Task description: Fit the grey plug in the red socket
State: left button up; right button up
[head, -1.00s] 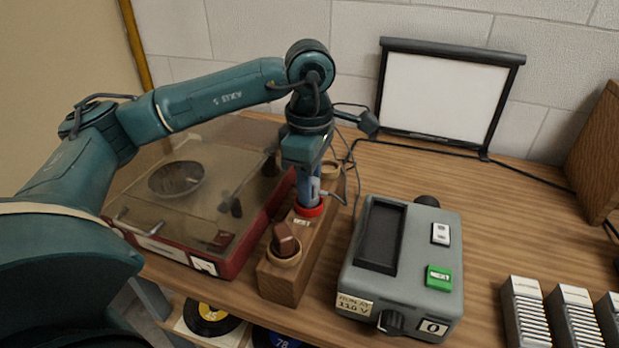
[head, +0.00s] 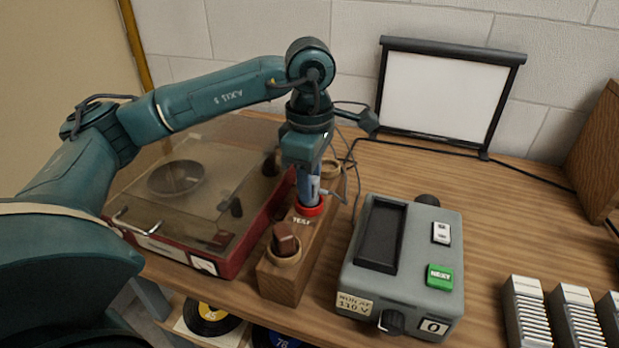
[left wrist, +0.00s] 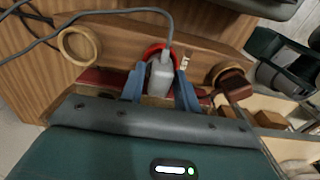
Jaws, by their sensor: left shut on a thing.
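The grey plug (left wrist: 160,76) is held between the blue fingers of my left gripper (left wrist: 160,88), with its cable running up and away. The red socket (head: 309,209) is a red ring in the wooden block (head: 288,285). It also shows in the left wrist view (left wrist: 153,50), right behind the plug. My left gripper also shows in the head view (head: 309,196), pointing down at the red ring. The plug's tip is hidden, so I cannot tell how deep it sits. My right gripper is not in view.
The block also has a pale ring holding a brown plug (head: 285,242) in front and another pale ring (head: 331,168) behind. A red record player (head: 230,255) stands left. A grey projector (head: 400,270) stands close on the right. A small white screen (head: 440,95) stands behind.

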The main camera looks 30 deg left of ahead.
pick_arm(q)
jog(key=shift+f+b, duration=0.65)
dwell(0.4)
jog(key=o, duration=0.7)
jog(key=shift+o, duration=0.2)
